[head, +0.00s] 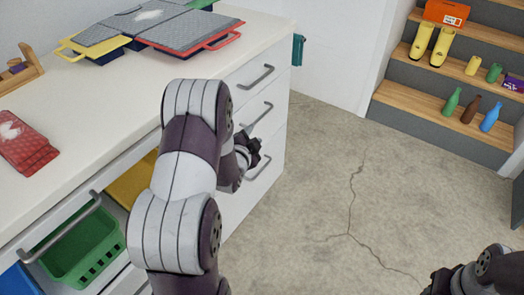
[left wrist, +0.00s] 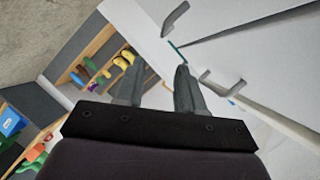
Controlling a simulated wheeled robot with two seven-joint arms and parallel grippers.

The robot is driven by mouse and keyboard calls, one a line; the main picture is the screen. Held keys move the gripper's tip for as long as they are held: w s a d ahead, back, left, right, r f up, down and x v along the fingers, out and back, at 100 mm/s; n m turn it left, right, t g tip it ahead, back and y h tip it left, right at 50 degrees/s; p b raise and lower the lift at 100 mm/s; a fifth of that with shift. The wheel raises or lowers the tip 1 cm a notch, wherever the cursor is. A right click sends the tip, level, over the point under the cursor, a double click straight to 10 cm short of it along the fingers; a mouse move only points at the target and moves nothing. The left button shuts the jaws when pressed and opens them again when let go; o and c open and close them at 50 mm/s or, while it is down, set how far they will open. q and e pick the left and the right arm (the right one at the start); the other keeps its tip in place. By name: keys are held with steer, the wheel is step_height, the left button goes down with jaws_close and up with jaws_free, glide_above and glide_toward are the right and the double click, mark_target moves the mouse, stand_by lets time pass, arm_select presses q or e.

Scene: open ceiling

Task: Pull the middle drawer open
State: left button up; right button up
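The white cabinet's right column has three drawers, all shut as far as I can see. The middle drawer's (head: 238,128) grey bar handle (head: 256,118) faces the open floor. My left gripper (head: 252,150) is in front of this column, just below the middle handle in the head view and above the bottom handle (head: 262,168). In the left wrist view my left gripper (left wrist: 156,82) has its two fingers apart with nothing between them. Two handles (left wrist: 175,18) (left wrist: 222,84) show there, to the right of and beyond the fingers. My right gripper (head: 440,284) is partly visible at the lower right edge.
The top drawer's handle (head: 257,76) is above. At the left, a drawer handle (head: 62,230) stands over a green basket (head: 85,250). Cracked concrete floor (head: 320,190) is clear; wooden steps (head: 440,115) hold bottles and boots.

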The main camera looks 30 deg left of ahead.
mark_target(260, 119)
arm_select(q)
steer(key=shift+t, duration=0.4)
steer(key=b+x, duration=0.1)
steer(key=x, duration=0.3)
steer(key=a+b+x, duration=0.1)
steer(key=x, duration=0.3)
steer(key=f+b+x, duration=0.1)
steer(key=x, duration=0.4)
steer(key=shift+s+a, duration=0.15)
steer(key=shift+s, duration=0.05)
jaws_close()
arm_select(e)
step_height(260, 119, down, 5)
steer(key=shift+s+a+r, duration=0.1)
steer(key=shift+r, duration=0.1)
